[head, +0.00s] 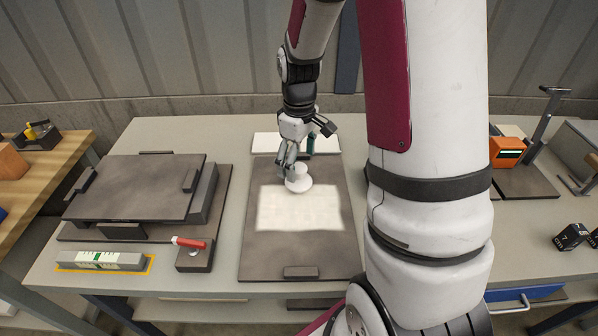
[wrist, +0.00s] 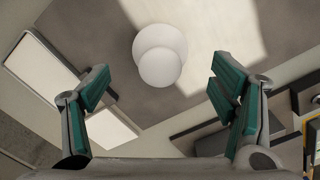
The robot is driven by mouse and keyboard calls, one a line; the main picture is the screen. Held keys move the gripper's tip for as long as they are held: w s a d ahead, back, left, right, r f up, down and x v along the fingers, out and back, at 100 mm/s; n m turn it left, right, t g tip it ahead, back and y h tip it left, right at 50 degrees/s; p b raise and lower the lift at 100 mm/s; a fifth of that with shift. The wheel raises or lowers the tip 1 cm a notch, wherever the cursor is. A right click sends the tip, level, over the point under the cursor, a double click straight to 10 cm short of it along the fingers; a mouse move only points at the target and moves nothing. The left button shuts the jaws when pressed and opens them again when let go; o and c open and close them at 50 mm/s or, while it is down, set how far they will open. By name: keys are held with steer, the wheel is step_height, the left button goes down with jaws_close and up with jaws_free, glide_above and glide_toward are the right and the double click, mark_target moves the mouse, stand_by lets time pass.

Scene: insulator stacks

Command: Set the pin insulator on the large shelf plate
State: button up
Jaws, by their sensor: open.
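The white pin insulator (head: 298,180) stands upright on a large dark plate (head: 262,258) in the middle of the table, at the upper edge of a bright patch. In the wrist view the insulator (wrist: 159,62) shows as two overlapping white discs, centred between the fingers and beyond their tips. My gripper (head: 297,163) is open and empty just behind and above the insulator. In the wrist view its teal finger pads (wrist: 160,88) are wide apart and do not appear to touch it. My arm hides part of the plate's right side.
A raised dark plate assembly (head: 130,188) stands at the left. A red-handled device (head: 190,243) and a level-like block (head: 100,260) lie in front. A pale panel (head: 265,143) is behind the gripper. An orange device (head: 507,152) and a stand (head: 540,125) are at the right.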

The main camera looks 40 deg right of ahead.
step_height(320, 180, up, 6)
steer(key=shift+r, duration=0.2)
steer(key=s+a+r+m+t, duration=0.2)
steer(key=s+a+r, duration=0.4)
steer(key=s, duration=0.4)
steer(key=s+a+r+m+t, duration=0.2)
steer(key=s+a+r, duration=0.5)
steer(key=s, duration=0.2)
steer(key=shift+s+r+t, duration=0.3)
steer(key=shift+s+r, duration=0.05)
steer(key=shift+r, duration=0.05)
